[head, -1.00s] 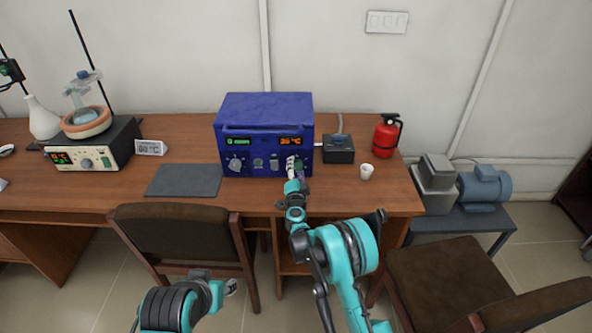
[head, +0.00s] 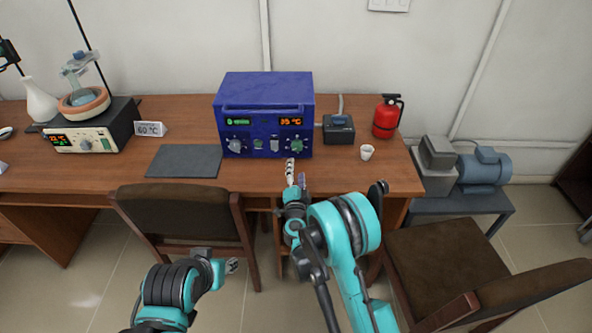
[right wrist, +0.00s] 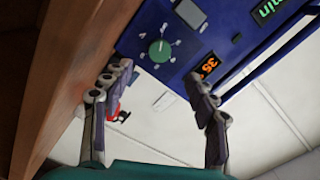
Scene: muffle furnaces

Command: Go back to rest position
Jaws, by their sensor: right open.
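The blue muffle furnace (head: 264,122) stands on the wooden desk, with lit green and orange displays and a row of knobs. My right gripper (head: 296,175) is open and empty in front of the furnace, above the desk's front part, apart from the knobs. In the right wrist view its two spread fingers (right wrist: 158,85) show with nothing between them. That view also shows the furnace's green knob (right wrist: 159,50) and the orange display reading 35. My left gripper (head: 232,266) is low in front of the left chair, small and partly hidden by its own wrist, its jaws unclear.
A dark mat (head: 185,161) lies left of the furnace. A small black box (head: 338,130), a white cup (head: 367,152) and a red extinguisher (head: 387,117) stand right of it. Brown chairs (head: 175,215) (head: 440,275) stand before the desk (head: 130,176). A pump (head: 484,170) is at right.

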